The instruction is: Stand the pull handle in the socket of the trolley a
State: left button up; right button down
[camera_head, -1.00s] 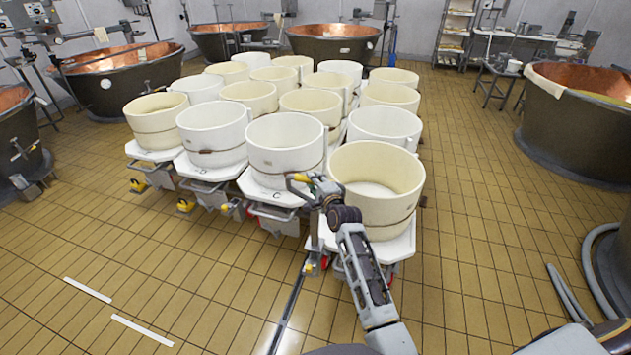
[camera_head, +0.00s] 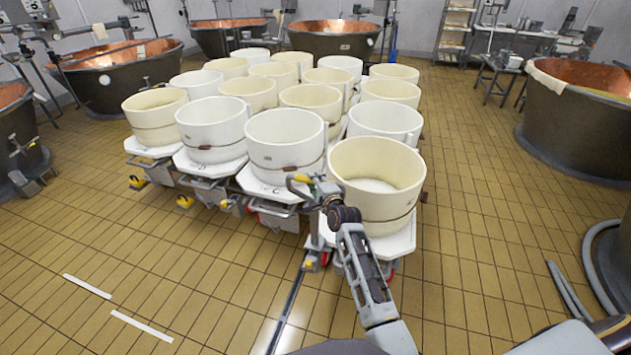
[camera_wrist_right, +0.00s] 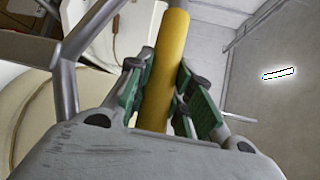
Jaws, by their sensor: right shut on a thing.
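My right gripper (camera_head: 304,180) is shut on the yellow grip of the pull handle (camera_head: 299,177). In the right wrist view the yellow bar (camera_wrist_right: 166,70) stands between the green-padded fingers (camera_wrist_right: 163,98). The gripper is at the left side of the nearest cream tub (camera_head: 376,180), which sits on a white trolley (camera_head: 402,243). A thin grey upright shows below the gripper. The arm hides part of it, and I cannot tell whether its foot is in a socket. I cannot read which trolley is a. My left gripper is not in view.
Several tubs on white trolleys stand close together behind, including a white tub (camera_head: 285,142) beside the gripper. Copper vats (camera_head: 580,115) line the sides and back. Tiled floor is open at front left and right of the trolleys.

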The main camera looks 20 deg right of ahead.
jog(key=shift+f+b, duration=1.35)
jog(key=shift+f, duration=0.95)
jog(key=c, duration=1.2)
grip_release()
jog(key=shift+c, duration=0.2)
jog(key=shift+o, duration=0.3)
jog(key=shift+f, duration=0.1)
jog(key=shift+s+f, duration=0.1)
jog(key=shift+f, duration=0.2)
jog(key=s+r, duration=0.1)
jog(key=s, duration=0.6)
jog(key=shift+s+d+r, duration=0.3)
jog(key=shift+s+r, duration=0.1)
jog(key=shift+r, duration=0.15)
